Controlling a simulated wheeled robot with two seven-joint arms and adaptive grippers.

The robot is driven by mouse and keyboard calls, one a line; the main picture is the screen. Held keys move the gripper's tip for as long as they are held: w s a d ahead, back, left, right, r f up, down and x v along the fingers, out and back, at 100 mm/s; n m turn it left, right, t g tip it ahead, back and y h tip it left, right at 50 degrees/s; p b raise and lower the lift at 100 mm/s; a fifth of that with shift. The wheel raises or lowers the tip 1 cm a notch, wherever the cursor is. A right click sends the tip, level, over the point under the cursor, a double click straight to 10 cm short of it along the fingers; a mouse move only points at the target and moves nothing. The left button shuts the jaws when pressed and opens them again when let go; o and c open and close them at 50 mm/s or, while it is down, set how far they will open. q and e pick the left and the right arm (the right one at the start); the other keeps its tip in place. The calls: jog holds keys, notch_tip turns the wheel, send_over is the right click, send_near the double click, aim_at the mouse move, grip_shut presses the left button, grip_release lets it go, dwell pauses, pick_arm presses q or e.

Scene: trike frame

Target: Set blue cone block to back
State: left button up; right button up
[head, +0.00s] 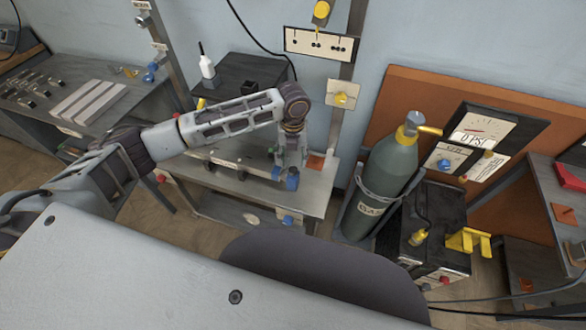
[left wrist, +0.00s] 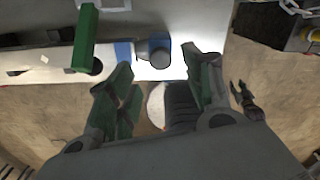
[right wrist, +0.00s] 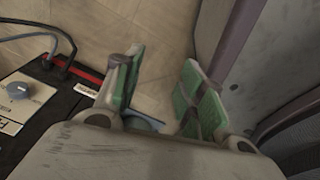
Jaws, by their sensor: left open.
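A dark blue rounded piece (head: 291,182) sits at the front of the middle bench, just below my left gripper (head: 291,158); I cannot tell for sure that it is the blue cone block. In the left wrist view a dark blue-grey round piece (left wrist: 154,50) lies just beyond the two spread fingers, beside a blue patch (left wrist: 123,52) on a pale bar. My left gripper (left wrist: 160,68) is open, with nothing visible between its fingertips. My right gripper (right wrist: 157,78) shows only in its wrist view, open and pointing toward the floor, apart from the bench pieces.
A green bar (left wrist: 86,38) shows at the left wrist view's upper left. Blue pieces (head: 151,72) lie on the left bench (head: 35,112).

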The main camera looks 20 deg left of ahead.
aim_at(293, 168)
pick_arm(q)
notch_tip(293, 168, down, 5)
jog(key=shift+f+b, duration=0.15)
jog(key=shift+b, duration=0.15)
jog(key=shift+f, duration=0.7)
grip_shut()
pick_arm(e)
jog(key=shift+w+a+r, duration=0.1)
jog(key=shift+w+a, duration=0.35)
jog(key=shift+w, duration=0.2)
